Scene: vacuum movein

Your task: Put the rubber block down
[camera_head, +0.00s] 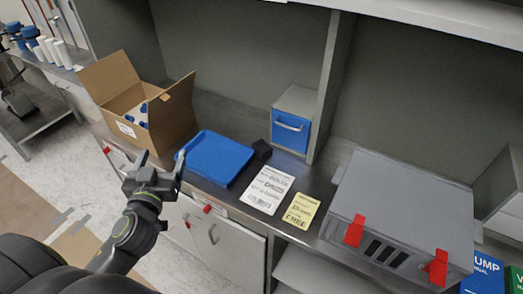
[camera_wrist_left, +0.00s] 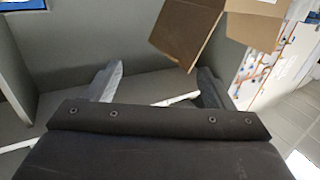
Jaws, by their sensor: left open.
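My left gripper (camera_head: 163,162) is open and empty, in front of the counter near the tray's left side. In the left wrist view its two fingers (camera_wrist_left: 154,88) stand apart with nothing between them. The block is not visible in the left wrist view. My right gripper is in neither view.
An open cardboard box (camera_head: 173,122) with blue-and-white items stands left of the tray. Paper sheets (camera_head: 266,189) lie right of it. A blue-fronted bin (camera_head: 291,130) stands behind the block. A grey case (camera_head: 398,215) with red latches fills the counter's right.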

